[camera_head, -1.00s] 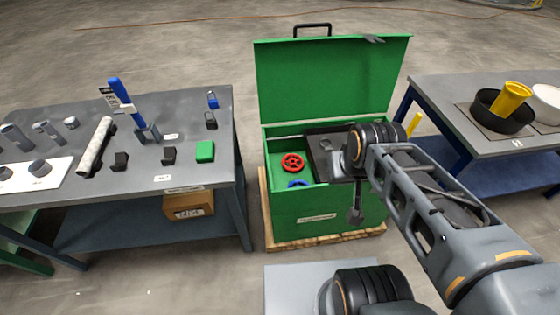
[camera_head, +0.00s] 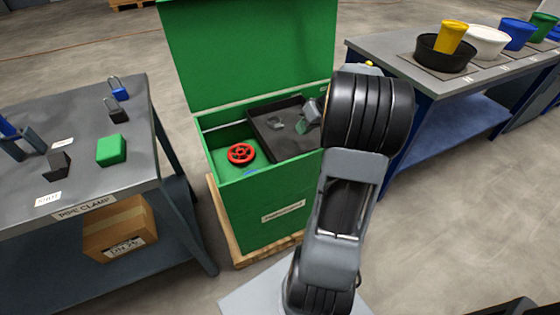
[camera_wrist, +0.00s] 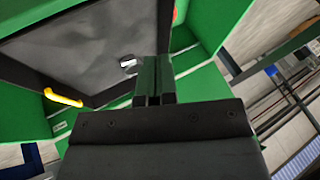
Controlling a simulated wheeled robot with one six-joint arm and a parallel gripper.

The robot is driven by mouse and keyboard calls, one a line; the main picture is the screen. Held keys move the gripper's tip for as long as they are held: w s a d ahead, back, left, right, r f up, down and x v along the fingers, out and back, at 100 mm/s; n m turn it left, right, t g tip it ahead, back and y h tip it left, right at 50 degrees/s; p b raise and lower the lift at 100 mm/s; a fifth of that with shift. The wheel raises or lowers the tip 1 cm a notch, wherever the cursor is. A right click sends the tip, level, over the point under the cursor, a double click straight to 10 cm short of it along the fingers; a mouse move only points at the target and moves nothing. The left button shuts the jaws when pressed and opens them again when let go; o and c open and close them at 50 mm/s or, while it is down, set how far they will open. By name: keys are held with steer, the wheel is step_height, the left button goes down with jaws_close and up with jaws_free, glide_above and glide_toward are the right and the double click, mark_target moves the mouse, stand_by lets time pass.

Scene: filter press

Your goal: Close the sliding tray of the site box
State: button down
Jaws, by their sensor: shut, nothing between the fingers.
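The green site box (camera_head: 262,212) stands with its lid (camera_head: 250,50) raised. Its dark sliding tray (camera_head: 266,136) covers the right part of the opening; the left part is open and shows a red handwheel (camera_head: 241,153) below. The tray's right end is hidden behind my arm. My gripper (camera_head: 301,128) is over the tray, its fingers small in this view. In the wrist view my gripper (camera_wrist: 153,82) is shut and empty, in front of the tray's grey floor (camera_wrist: 90,45). A small pale metal piece (camera_wrist: 128,62) lies in the tray. I cannot tell whether the fingertips touch the tray.
A grey table (camera_head: 60,185) with padlocks, a green block (camera_head: 111,150) and a carton (camera_head: 118,228) below is at left. Another table with bowls (camera_head: 444,54) is at right. A yellow bar (camera_wrist: 64,97) shows near the tray's corner. Floor at lower right is clear.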

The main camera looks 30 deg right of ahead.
steer(key=shift+t, duration=0.3)
steer(key=w+f+b, duration=0.1)
steer(key=f, duration=0.2)
steer(key=w+a+f, duration=0.1)
steer(key=f, duration=0.2)
steer(key=w+f+b, duration=0.1)
steer(key=w+f, duration=0.1)
steer(key=f, duration=0.1)
steer(key=shift+a+f+b, duration=0.25)
steer(key=shift+a+b, duration=0.05)
steer(key=shift+a, duration=0.05)
steer(key=a, duration=0.3)
steer(key=shift+w+f, duration=0.15)
steer(key=shift+w, duration=0.1)
steer(key=shift+w+a, duration=0.1)
steer(key=shift+a, duration=0.5)
